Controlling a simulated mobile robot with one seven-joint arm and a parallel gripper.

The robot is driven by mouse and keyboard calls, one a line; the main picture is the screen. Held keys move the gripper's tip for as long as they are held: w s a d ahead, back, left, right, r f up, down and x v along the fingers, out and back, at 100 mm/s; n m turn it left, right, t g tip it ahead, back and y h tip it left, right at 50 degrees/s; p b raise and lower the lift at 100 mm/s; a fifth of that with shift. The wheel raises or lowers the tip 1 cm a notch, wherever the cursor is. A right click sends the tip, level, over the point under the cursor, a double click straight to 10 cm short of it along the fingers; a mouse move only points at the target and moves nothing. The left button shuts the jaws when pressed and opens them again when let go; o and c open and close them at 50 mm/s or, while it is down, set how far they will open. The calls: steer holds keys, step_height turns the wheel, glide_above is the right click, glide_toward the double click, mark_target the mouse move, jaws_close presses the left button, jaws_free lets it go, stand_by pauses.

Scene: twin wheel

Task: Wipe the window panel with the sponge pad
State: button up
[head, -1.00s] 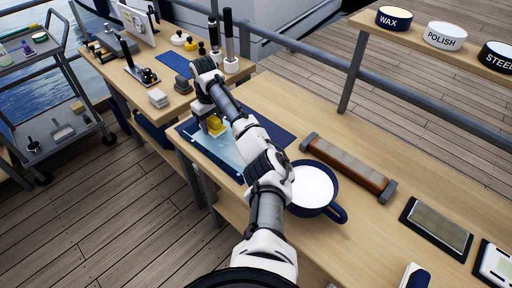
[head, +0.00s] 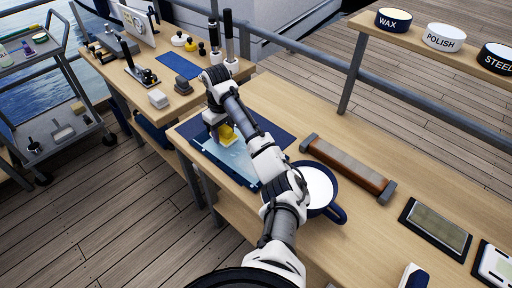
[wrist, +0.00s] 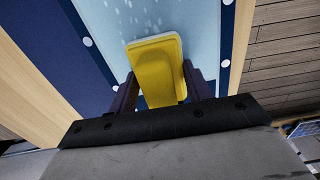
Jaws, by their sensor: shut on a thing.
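The sponge pad (wrist: 157,70) is yellow with a pale underside. My gripper (wrist: 160,88) is shut on it, one finger at each side. In the head view the yellow pad (head: 228,136) shows below my wrist, over the light blue window panel (head: 236,158). In the wrist view the panel (wrist: 204,28) lies under the pad, with pale drop-like spots near its upper left part. The pad looks to be at or just above the glass; I cannot tell whether it touches. My forearm hides the panel's right part in the head view.
The panel lies on a dark blue mat (head: 190,130) with white dots, near the bench's left edge. A white-filled blue pan (head: 318,187) and a long brown bar with grey ends (head: 348,168) stand to the right. A shelf with labelled tins (head: 445,37) is beyond.

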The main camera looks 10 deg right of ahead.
mark_target(237, 147)
steer(key=shift+s+d+f, duration=0.1)
steer(key=shift+s, duration=0.05)
steer(key=s+d, duration=0.3)
steer(key=shift+s, duration=0.3)
steer(key=shift+s+d, duration=0.2)
steer(key=shift+s, duration=0.2)
steer(key=s+d, duration=0.1)
steer(key=s, duration=0.1)
steer(key=s+d, duration=0.2)
steer(key=shift+s+d, duration=0.25)
steer(key=shift+d, duration=0.05)
steer(key=shift+r, duration=0.2)
steer(key=shift+r, duration=0.65)
